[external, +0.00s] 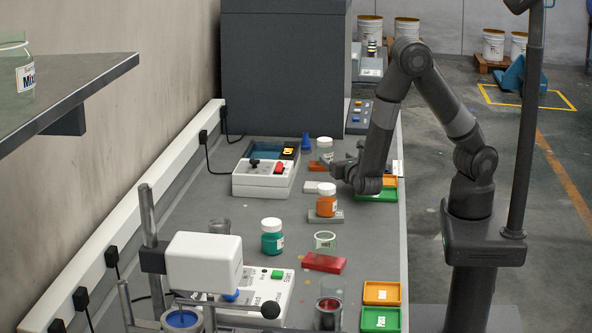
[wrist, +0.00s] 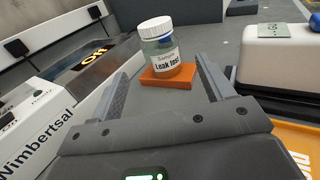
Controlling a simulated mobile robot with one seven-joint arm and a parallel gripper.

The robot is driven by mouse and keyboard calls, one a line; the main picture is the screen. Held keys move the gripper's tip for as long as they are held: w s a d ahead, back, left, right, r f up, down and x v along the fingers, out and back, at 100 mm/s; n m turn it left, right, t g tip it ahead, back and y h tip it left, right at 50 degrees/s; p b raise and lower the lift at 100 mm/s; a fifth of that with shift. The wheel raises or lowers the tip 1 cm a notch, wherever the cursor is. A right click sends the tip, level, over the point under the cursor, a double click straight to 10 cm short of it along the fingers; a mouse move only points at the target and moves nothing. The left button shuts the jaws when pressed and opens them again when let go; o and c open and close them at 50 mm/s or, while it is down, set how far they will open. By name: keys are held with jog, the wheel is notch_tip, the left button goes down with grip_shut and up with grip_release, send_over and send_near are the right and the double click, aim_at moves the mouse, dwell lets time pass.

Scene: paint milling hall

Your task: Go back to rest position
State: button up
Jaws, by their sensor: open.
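My gripper (external: 341,171) is open and empty, low over the bench, at the end of the bent arm. In the wrist view its two fingers stand apart. The jar appears just beyond and between the fingertips; no contact shows. The same jar (external: 325,149) stands behind my gripper in the external view.
Orange and green trays (external: 389,195) lie under the forearm. A tall dark cabinet (external: 285,70) rises behind.

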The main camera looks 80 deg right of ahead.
jog(key=shift+r, duration=0.1)
jog(key=shift+s+d+r+m+g, duration=0.2)
jog(key=shift+m+g, duration=0.1)
jog(key=shift+m, duration=0.1)
jog(key=s+d+r+m+g+y, duration=0.2)
jog(key=s+r+m+g+y, duration=0.55)
jog(key=s+m, duration=0.65)
jog(key=s+a+r+m+t+y, duration=0.4)
jog(key=s+a+r+m+y, duration=0.1)
jog(key=a+r+m+y, duration=0.3)
jog(key=shift+s+a+r+m+t, duration=0.3)
jog(key=shift+a+r+m+t, duration=0.05)
jog(key=shift+r+m, duration=0.25)
